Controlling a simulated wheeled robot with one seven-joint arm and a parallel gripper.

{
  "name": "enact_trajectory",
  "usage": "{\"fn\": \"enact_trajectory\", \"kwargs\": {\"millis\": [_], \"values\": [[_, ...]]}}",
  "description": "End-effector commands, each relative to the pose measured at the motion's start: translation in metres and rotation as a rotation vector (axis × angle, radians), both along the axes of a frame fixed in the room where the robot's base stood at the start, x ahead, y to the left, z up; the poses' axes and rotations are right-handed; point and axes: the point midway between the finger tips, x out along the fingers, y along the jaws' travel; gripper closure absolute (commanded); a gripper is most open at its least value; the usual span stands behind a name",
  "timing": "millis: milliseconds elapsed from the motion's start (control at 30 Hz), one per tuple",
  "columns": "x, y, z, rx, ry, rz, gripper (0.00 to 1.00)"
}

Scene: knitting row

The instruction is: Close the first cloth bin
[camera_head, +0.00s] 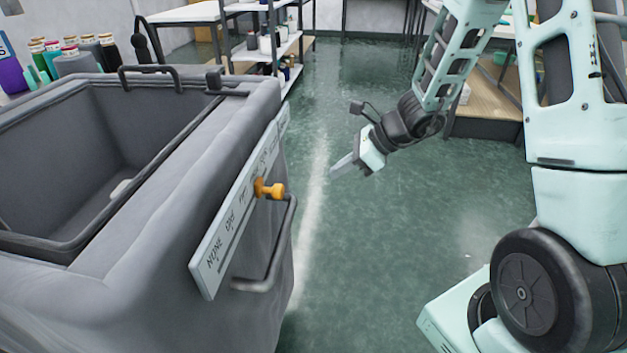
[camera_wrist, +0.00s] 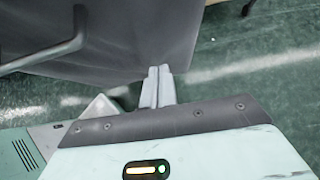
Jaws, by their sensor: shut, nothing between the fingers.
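A large grey cloth bin (camera_head: 150,240) fills the left of the head view. Its top is open, and a dark rim frame runs round the opening. A small pale item (camera_head: 120,188) lies inside. The near side carries a slanted white label strip (camera_head: 225,235), an orange knob (camera_head: 268,189) and a dark bar handle (camera_head: 275,255). My gripper (camera_head: 343,166) is shut and empty, over the floor to the right of the bin, apart from it. In the wrist view, my closed fingers (camera_wrist: 160,72) point toward the grey bin wall (camera_wrist: 130,35), with the bar handle (camera_wrist: 45,57) at left.
Thread spools (camera_head: 75,60) stand in a row behind the bin. Shelving (camera_head: 265,45) stands at the back, and a wooden-based bench (camera_head: 485,110) is at the back right. The green floor (camera_head: 370,240) between the bin and my base is clear.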

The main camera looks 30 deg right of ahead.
Motion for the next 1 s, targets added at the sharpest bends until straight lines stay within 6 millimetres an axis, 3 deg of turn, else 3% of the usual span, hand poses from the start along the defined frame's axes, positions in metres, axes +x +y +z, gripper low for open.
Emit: {"fn": "enact_trajectory", "kwargs": {"millis": [500,733,1000], "values": [[0.038,0.057,-0.070,0.000,0.002,0.010,1.00],[0.057,0.081,-0.067,-0.002,-0.002,0.010,1.00],[0.062,0.088,-0.067,-0.003,-0.001,0.006,1.00]]}}
